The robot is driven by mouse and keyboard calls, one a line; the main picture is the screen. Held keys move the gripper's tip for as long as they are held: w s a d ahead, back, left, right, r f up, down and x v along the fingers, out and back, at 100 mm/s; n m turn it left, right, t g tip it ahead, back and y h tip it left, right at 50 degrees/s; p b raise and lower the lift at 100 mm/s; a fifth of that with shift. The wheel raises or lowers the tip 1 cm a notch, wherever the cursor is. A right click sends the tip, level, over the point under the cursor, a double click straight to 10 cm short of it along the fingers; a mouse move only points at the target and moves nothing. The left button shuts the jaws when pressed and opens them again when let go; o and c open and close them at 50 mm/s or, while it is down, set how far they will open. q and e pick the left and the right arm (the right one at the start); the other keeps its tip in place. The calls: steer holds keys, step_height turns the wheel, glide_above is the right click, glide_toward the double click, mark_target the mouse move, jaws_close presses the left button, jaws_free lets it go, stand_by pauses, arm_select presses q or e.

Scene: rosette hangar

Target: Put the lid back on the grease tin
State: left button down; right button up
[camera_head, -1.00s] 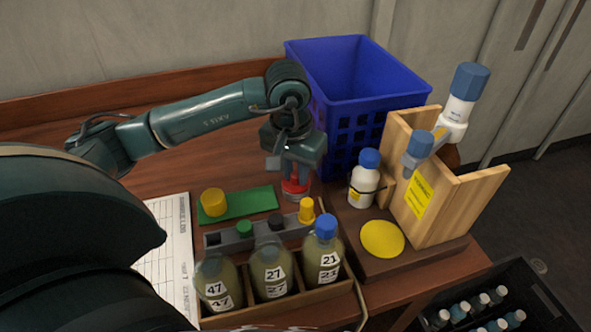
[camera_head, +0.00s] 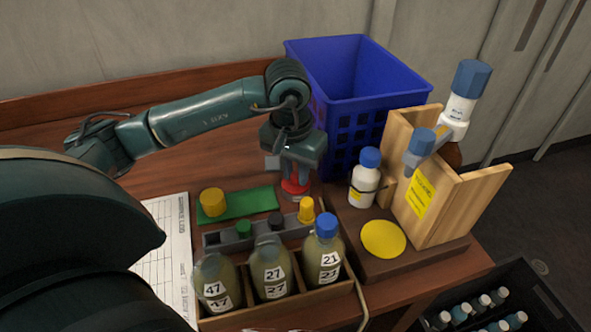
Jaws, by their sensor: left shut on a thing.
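My left gripper (camera_head: 297,176) points down behind the grey cap rack, next to the blue crate. It is shut on a small round red thing (camera_head: 295,189), mostly covered by the fingers. The red thing is low at the table; I cannot tell whether it is the grease tin, its lid or both together. No other thing is clearly marked as the tin or its lid. A flat yellow disc (camera_head: 383,239) lies on the brown board, and a short yellow cylinder (camera_head: 212,202) stands on a green mat. My right gripper is not in view.
A blue crate (camera_head: 350,85) stands behind the gripper. A wooden stand (camera_head: 460,205) and a white bottle (camera_head: 364,183) are to the right. A grey rack (camera_head: 213,239) with caps and several bottles in a wooden tray (camera_head: 345,293) are in front. A paper sheet (camera_head: 165,240) lies left.

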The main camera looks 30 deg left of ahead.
arm_select(q)
steer(key=c, duration=0.7)
jaws_free()
steer(key=shift+r, duration=0.1)
steer(key=shift+r+p, duration=1.9)
steer(key=shift+r, duration=1.5)
steer(key=shift+c, duration=0.6)
steer(key=c, duration=0.6)
jaws_close()
